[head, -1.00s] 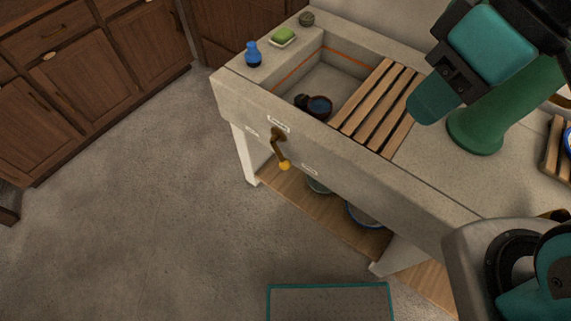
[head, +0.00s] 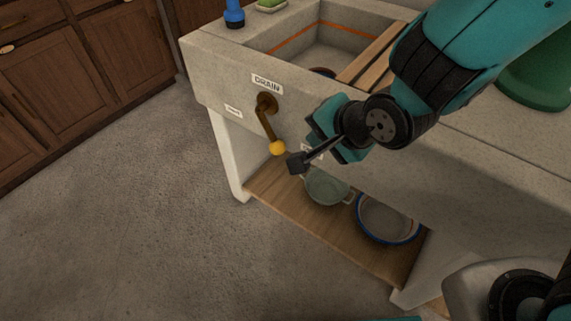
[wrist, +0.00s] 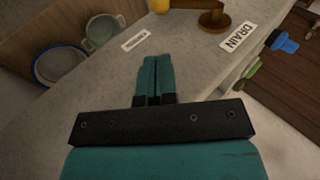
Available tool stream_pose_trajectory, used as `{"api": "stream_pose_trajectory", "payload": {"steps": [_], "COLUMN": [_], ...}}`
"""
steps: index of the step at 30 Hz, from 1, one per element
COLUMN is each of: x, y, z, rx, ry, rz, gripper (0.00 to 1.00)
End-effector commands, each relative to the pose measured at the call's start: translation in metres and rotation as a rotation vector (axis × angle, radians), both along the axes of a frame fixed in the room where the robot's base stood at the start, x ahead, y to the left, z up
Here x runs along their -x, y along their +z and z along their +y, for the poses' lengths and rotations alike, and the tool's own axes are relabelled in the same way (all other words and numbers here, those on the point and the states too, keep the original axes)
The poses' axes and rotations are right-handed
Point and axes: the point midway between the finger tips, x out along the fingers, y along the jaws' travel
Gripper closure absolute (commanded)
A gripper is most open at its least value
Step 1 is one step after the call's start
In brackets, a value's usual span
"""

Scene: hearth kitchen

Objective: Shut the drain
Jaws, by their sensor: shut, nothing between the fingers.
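The drain lever (head: 265,122) is a bronze crank on the sink's front face, under a "DRAIN" label (head: 267,84). Its arm hangs down and slightly right from its pivot, ending in a yellow knob (head: 278,148). A small label (head: 233,111) is left of the pivot; another (wrist: 135,40) is beyond the knob. I cannot read either. My gripper (head: 324,118) is right of the lever, apart from it, its tips partly hidden. In the wrist view my gripper (wrist: 157,61) is shut and empty, pointing at the sink front, with the yellow knob (wrist: 160,5) at the top edge.
The stone sink basin (head: 310,48) has a wooden slatted rack (head: 372,55) over it. A blue bottle (head: 234,15) stands on the rim. A pale green pot (head: 326,188) and a blue-rimmed bowl (head: 388,220) sit on the wooden shelf (head: 300,217) below. Floor at left is clear.

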Motion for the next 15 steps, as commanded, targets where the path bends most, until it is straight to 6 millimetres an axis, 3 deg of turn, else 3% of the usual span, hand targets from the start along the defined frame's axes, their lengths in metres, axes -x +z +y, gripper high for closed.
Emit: {"api": "stream_pose_trajectory", "payload": {"steps": [1,15], "x": [-0.0007,-0.0044], "y": [-0.0083,-0.0112], "z": [0.0014,0.0036], "rx": [-0.009,-0.018], "ry": [-0.010,-0.020], "rz": [-0.003,-0.004], "gripper": [1.00,1.00]}}
